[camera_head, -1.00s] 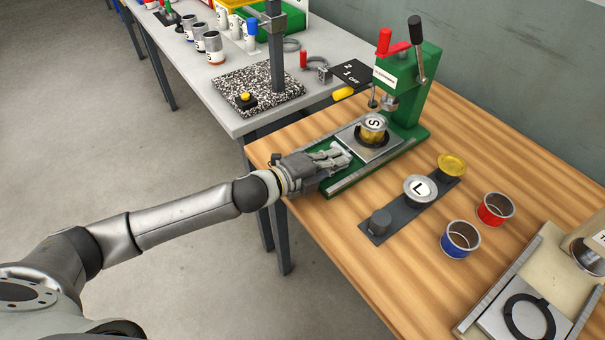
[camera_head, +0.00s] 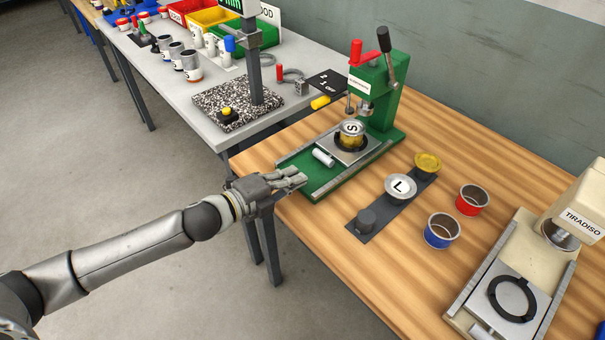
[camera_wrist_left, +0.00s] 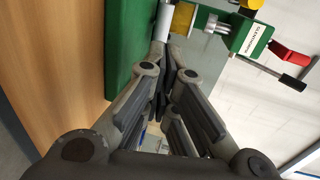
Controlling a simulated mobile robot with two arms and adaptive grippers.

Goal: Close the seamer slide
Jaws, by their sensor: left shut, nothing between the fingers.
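The green seamer (camera_head: 385,85) stands on the wooden table with its red and black levers up. Its metal slide plate (camera_head: 370,152) lies between two rails and carries a gold can with an "S" lid (camera_head: 352,134) in a black ring. The can appears low and slightly in front of the seamer head (camera_head: 366,106). The slide's pale cylindrical handle (camera_head: 323,157) sticks out toward the front. My left gripper (camera_head: 304,179) is shut and empty at the front end of the green base, apart from the handle. In the wrist view its fingers (camera_wrist_left: 168,78) point toward the handle (camera_wrist_left: 165,22). My right gripper is out of view.
A dark strip (camera_head: 367,238) holds an "L" lid (camera_head: 400,187) and a gold piece (camera_head: 428,162). Blue (camera_head: 441,231) and red (camera_head: 472,199) cans stand nearby. A cream machine (camera_head: 580,212) is at right. A grey table (camera_head: 207,95) stands behind left.

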